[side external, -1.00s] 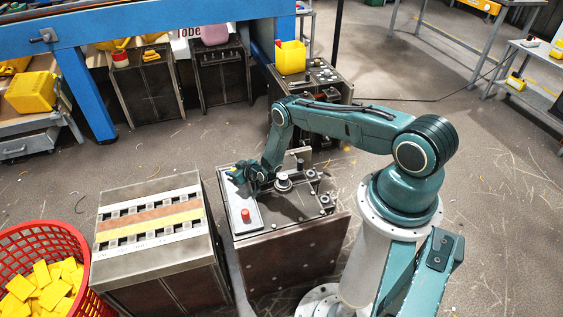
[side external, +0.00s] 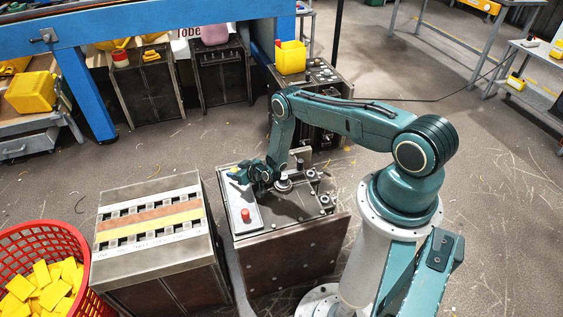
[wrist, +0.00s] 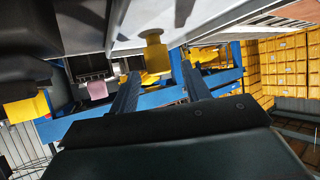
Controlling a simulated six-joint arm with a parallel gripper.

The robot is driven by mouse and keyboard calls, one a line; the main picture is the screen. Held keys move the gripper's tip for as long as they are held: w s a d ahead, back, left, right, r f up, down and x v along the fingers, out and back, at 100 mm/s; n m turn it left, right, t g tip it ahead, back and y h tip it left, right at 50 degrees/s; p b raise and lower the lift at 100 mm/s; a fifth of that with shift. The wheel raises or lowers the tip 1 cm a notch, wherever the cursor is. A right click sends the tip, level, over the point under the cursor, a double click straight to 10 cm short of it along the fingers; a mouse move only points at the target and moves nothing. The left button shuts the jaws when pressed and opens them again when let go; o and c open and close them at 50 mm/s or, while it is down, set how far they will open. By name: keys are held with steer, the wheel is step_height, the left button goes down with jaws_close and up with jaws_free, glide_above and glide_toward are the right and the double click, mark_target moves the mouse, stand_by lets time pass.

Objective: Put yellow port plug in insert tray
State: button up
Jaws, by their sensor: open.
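The yellow port plug (wrist: 155,58) shows in the wrist view against a pale plate at the top of the picture. It looks like a rounded yellow body with a narrower neck. My gripper (wrist: 160,88) is open, its two dark blue fingers left and right of the plug in the picture; I cannot tell whether they touch it. In the side view my gripper (side external: 241,172) is low over the far end of a pale plate (side external: 240,200) on the middle cabinet. A slotted tray (side external: 150,224) with white, brown and yellow strips, apparently the insert tray, tops the left cabinet.
A red plug (side external: 246,215) stands on the near end of the pale plate. Dark round fixtures (side external: 284,183) stand to its right. A red basket (side external: 40,240) of yellow pieces is at lower left. A narrow gap separates the two cabinets.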

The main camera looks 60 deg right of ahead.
steer(key=v, duration=0.9)
steer(key=shift+s, duration=0.2)
steer(key=shift+r, duration=0.15)
stand_by(0.5)
